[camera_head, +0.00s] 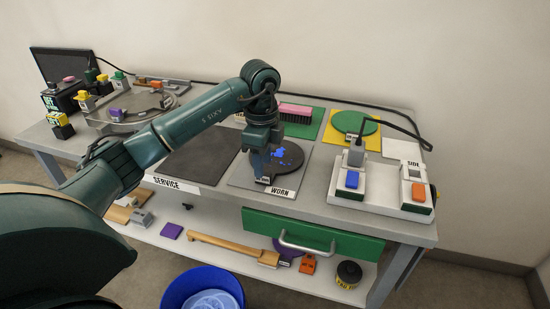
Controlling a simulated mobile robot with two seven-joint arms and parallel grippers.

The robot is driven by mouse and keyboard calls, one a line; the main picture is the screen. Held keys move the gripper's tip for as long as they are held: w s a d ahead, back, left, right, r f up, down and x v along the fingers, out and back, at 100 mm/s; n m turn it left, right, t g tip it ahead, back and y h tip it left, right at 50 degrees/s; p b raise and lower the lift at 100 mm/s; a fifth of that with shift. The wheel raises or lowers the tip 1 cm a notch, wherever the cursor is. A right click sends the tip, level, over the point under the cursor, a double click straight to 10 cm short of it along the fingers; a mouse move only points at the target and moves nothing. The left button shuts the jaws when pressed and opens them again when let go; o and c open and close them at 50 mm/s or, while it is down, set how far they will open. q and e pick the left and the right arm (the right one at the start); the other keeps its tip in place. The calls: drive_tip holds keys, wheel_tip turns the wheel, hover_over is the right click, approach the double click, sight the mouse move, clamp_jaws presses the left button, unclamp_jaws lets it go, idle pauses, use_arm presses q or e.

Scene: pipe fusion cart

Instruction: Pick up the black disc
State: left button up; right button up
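The black disc (290,163) lies flat on a grey mat (243,178) labelled WORN, near the middle of the bench. Bright blue marks show on its top. My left gripper (264,173) points down over the disc's left part and hides some of it. Its fingers overlap closely in this view, so I cannot tell whether they are open or shut, or whether they touch the disc. My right gripper is not in view.
A dark mat (200,153) labelled SERVICE lies left of the disc. Behind are a pink brush (295,109) on green and a green disc (354,123) on yellow. A white switch unit (378,188) stands right. A green drawer (310,237) is below the bench's front edge.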

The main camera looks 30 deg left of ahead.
use_arm(q)
drive_tip(key=shift+s+f, duration=0.1)
drive_tip(key=shift+f, duration=1.35)
drive_tip(key=shift+c, duration=0.3)
clamp_jaws()
drive_tip(key=shift+r, duration=0.1)
